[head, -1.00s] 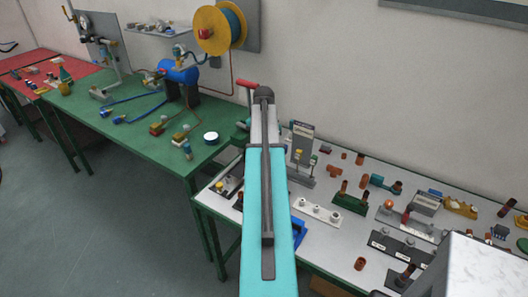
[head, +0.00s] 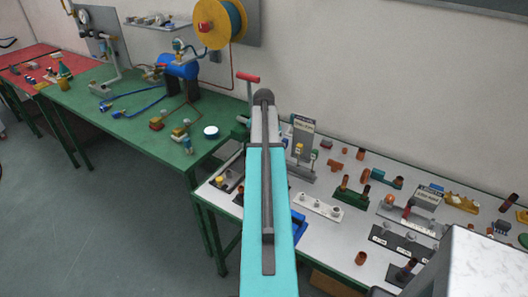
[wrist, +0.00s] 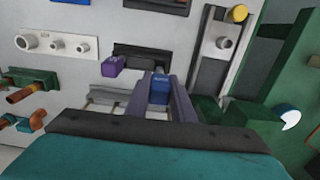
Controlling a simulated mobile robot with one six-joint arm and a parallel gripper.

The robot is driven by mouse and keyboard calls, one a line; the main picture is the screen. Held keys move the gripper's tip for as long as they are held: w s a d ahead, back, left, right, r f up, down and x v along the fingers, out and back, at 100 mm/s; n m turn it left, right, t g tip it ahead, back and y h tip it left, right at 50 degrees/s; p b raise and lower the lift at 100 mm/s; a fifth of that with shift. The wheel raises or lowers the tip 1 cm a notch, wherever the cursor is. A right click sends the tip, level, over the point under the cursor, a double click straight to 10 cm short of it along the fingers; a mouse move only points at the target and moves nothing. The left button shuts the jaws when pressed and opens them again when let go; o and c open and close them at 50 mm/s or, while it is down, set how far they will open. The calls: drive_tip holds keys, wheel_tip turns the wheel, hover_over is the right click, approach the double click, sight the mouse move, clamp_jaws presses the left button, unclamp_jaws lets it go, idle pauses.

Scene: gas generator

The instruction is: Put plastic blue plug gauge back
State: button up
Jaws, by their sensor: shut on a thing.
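The blue plug gauge (wrist: 158,88) shows in the wrist view between the two greyish-purple fingers of my gripper (wrist: 160,84), which is shut on it. Just beyond it is a dark rectangular holder (wrist: 145,52) on the pale tabletop. A purple block (wrist: 114,66) sits at the left end of this holder, left of my fingers. I cannot tell whether the gauge touches the holder. In the head view my arm hides the gripper and the gauge.
In the wrist view, a light bar with round pegs (wrist: 58,42) lies left, and a grey stand with a yellow knob (wrist: 239,14) is right. The head view shows a white table (head: 335,240) crowded with fittings, a green table (head: 140,130) and a red valve handle (head: 248,77).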

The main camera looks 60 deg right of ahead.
drive_tip(key=shift+f, duration=0.6)
idle(1.5)
drive_tip(key=shift+f+b, duration=1.2)
drive_tip(key=shift+f, duration=1.55)
drive_tip(key=o, duration=0.9)
drive_tip(key=shift+o, duration=0.2)
drive_tip(key=shift+r, duration=0.15)
drive_tip(key=shift+r+b, duration=1.8)
drive_tip(key=shift+r, duration=5)
